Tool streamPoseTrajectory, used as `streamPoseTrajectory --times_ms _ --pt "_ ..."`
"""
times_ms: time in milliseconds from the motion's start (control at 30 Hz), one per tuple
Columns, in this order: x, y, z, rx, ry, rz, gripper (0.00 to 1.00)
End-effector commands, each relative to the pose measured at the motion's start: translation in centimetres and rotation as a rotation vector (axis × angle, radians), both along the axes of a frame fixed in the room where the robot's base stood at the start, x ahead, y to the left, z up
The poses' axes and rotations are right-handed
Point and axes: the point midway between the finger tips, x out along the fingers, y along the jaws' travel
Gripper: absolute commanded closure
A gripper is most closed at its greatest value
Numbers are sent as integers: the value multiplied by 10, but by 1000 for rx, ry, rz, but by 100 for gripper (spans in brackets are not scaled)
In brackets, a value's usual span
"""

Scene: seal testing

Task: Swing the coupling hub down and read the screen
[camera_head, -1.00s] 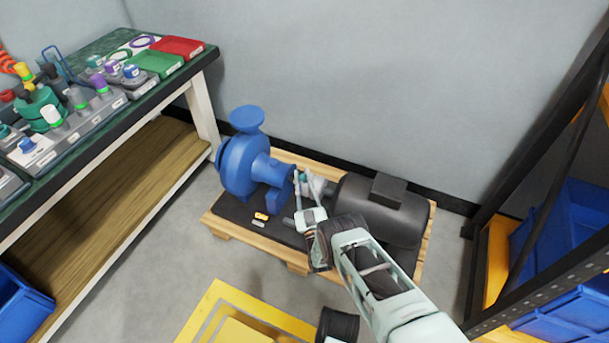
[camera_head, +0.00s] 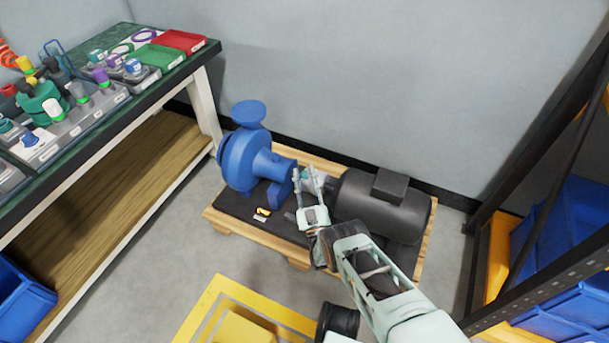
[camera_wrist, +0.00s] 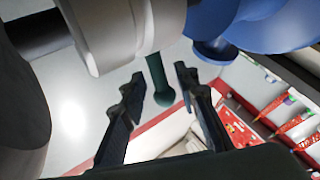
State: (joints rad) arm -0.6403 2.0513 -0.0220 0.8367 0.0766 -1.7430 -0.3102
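The coupling hub (camera_wrist: 112,35) is a pale grey disc between the blue pump (camera_head: 245,160) and the black motor (camera_head: 380,205); my arm partly hides it in the head view. A dark green rounded handle (camera_wrist: 160,82) hangs from beside the hub in the wrist view. My gripper (camera_head: 309,181) is at the coupling gap. In the wrist view my gripper (camera_wrist: 160,84) is open, one finger on each side of the handle, with gaps visible. A small yellow and dark device (camera_head: 262,213) lies on the pallet's dark top; I cannot read any screen on it.
The pump and motor stand on a wooden pallet (camera_head: 228,224) against the grey wall. A workbench (camera_head: 150,93) with trays and tools is at left. A rack with blue bins (camera_head: 566,235) is at right. A yellow-framed floor platform (camera_head: 205,310) is in front.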

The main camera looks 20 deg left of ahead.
Motion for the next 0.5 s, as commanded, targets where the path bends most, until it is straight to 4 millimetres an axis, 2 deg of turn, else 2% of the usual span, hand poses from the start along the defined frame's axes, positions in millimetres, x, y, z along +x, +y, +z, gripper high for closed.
streamPoseTrajectory --times_ms 267,500 --pt "0 1 4 1 -1 2 72" --pt "1 2 24 1 -1 2 72"
